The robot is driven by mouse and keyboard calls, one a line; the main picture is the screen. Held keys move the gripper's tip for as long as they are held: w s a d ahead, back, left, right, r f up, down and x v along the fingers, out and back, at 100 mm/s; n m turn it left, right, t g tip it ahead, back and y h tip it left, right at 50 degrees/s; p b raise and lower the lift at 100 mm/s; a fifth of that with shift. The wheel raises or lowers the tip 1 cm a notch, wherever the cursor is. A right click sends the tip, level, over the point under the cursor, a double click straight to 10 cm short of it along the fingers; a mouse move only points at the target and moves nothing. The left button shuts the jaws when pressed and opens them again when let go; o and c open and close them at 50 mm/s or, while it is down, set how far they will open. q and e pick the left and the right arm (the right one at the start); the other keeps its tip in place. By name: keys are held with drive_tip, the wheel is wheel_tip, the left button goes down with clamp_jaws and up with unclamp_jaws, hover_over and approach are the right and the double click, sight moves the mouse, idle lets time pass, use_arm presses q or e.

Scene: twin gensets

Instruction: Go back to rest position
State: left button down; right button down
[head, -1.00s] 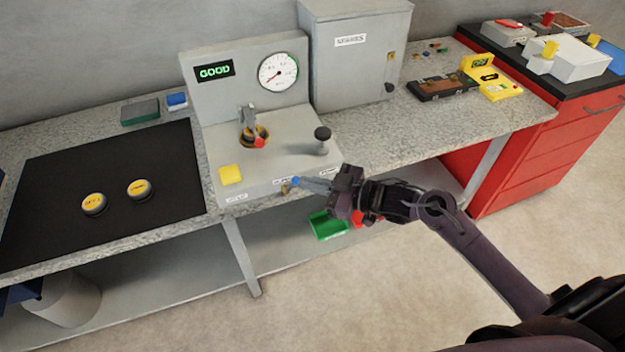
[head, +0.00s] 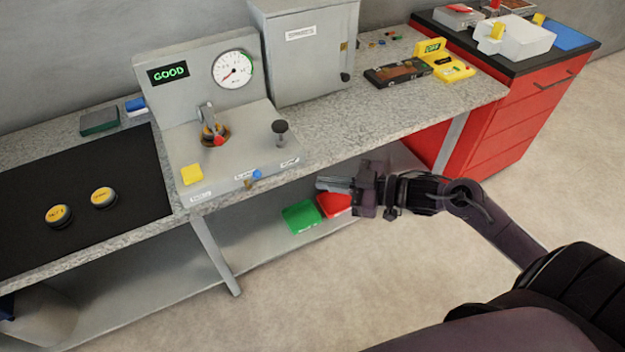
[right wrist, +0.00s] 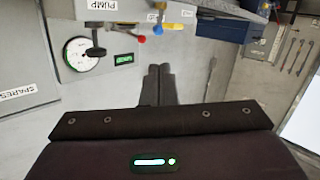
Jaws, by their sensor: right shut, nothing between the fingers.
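My right gripper (head: 322,184) is shut and empty, in front of the bench edge and above the red bin on the lower shelf. Its closed fingers (right wrist: 160,85) also show in the right wrist view. The grey test stand (head: 240,163) is on the bench to the left, apart from the gripper. Its display (head: 168,73) reads GOOD in green, and a round gauge (head: 233,69) is beside it. A blue knob (head: 257,174) is on the stand's front. My left gripper is not seen in the head view.
The granite bench (head: 370,118) carries a grey spares cabinet (head: 310,60), a yellow meter (head: 452,68) and a black mat (head: 120,180) with two round caps. A green bin (head: 301,216) and a red bin (head: 334,204) sit below. A red cabinet (head: 500,125) stands at right. Floor in front is clear.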

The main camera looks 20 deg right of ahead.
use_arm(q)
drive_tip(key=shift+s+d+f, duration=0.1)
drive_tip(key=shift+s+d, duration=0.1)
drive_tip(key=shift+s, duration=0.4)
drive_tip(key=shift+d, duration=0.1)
